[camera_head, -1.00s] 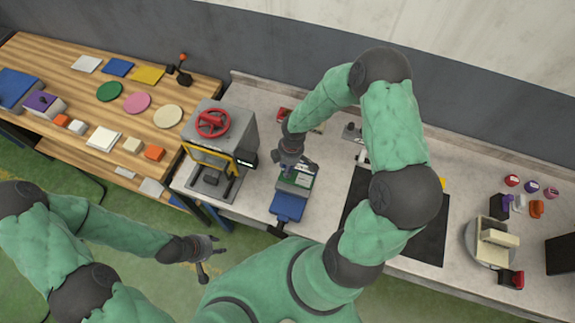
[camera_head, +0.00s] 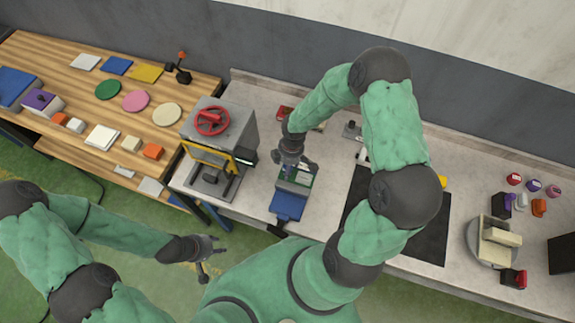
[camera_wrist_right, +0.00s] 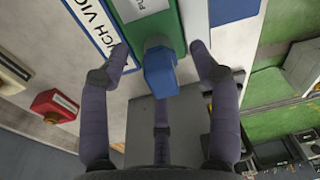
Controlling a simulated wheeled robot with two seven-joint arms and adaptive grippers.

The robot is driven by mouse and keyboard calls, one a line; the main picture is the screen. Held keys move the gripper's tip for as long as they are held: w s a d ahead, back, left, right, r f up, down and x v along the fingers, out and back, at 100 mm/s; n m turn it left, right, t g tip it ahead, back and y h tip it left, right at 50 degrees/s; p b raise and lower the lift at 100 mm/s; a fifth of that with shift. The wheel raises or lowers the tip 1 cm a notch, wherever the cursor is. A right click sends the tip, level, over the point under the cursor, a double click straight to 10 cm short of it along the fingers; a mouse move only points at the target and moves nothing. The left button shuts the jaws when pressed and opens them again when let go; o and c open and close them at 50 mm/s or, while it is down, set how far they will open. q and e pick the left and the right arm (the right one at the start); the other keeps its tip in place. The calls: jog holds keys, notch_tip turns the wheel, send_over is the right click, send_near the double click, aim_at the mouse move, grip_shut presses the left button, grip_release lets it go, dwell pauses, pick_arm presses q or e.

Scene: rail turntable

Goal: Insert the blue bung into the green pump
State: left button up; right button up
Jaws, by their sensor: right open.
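The blue bung (camera_wrist_right: 160,72) stands at the round port of the green pump (camera_wrist_right: 146,36) in the right wrist view. The bung covers part of the port, and I cannot tell how deep it sits. My right gripper (camera_wrist_right: 163,62) is open, with its fingers spread on both sides of the bung and visibly apart from it. In the head view, the right gripper (camera_head: 292,168) is over the green pump (camera_head: 300,180), which sits at the blue bench vice (camera_head: 287,205). My left gripper (camera_head: 212,262) is open and empty, low in front of the bench.
A grey press with a red wheel (camera_head: 211,121) stands left of the vice. A black mat (camera_head: 425,240) lies to the right, and a round turntable (camera_head: 475,245) with blocks is beyond it. A wooden table (camera_head: 60,60) with coloured discs and blocks is at left.

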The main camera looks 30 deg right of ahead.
notch_tip(320, 180, up, 12)
jog(key=d, duration=0.1)
dwell(0.5)
jog(key=shift+s+f, duration=0.1)
jog(key=shift+f, duration=0.05)
dwell(0.6)
